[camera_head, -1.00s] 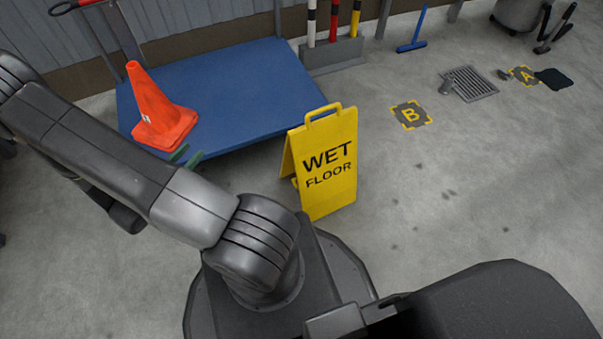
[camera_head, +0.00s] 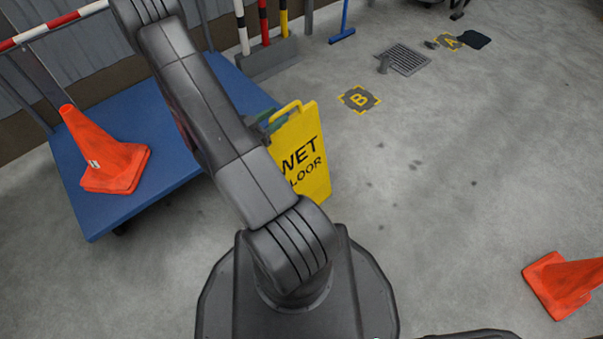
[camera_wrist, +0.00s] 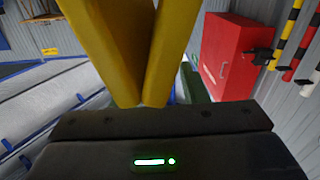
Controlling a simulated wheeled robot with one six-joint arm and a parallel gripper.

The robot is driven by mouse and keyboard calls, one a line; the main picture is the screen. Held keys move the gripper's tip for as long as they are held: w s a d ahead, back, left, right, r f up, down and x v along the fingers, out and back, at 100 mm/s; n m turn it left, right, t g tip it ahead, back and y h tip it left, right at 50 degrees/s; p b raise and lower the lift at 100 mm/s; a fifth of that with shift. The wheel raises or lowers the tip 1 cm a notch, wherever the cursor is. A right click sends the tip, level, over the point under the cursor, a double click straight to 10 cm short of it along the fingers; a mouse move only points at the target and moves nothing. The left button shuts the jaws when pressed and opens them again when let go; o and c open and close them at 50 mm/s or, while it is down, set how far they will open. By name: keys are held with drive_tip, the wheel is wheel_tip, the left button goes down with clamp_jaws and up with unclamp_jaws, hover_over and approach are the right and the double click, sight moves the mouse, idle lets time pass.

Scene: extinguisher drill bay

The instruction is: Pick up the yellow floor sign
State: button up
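The yellow floor sign (camera_head: 308,160) stands on the concrete in front of the blue cart, its lettered face partly hidden by my arm. My gripper (camera_head: 266,118) is at the sign's upper left side, mostly hidden behind my arm. In the wrist view, the yellow panels of the sign (camera_wrist: 172,45) rise close in front of my gripper's dark body. One green finger (camera_wrist: 194,84) shows to the right of the sign with a gap between. The other finger is hidden behind the yellow panels. My gripper looks open around or beside the sign.
The blue cart (camera_head: 95,215) carries an orange cone (camera_head: 112,160). Another orange cone (camera_head: 560,285) is at the lower right. A rack of striped posts (camera_head: 268,58) stands behind. A red box (camera_wrist: 226,58) shows in the wrist view.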

drive_tip(key=shift+x, duration=1.4)
drive_tip(key=shift+c, duration=0.4)
clamp_jaws()
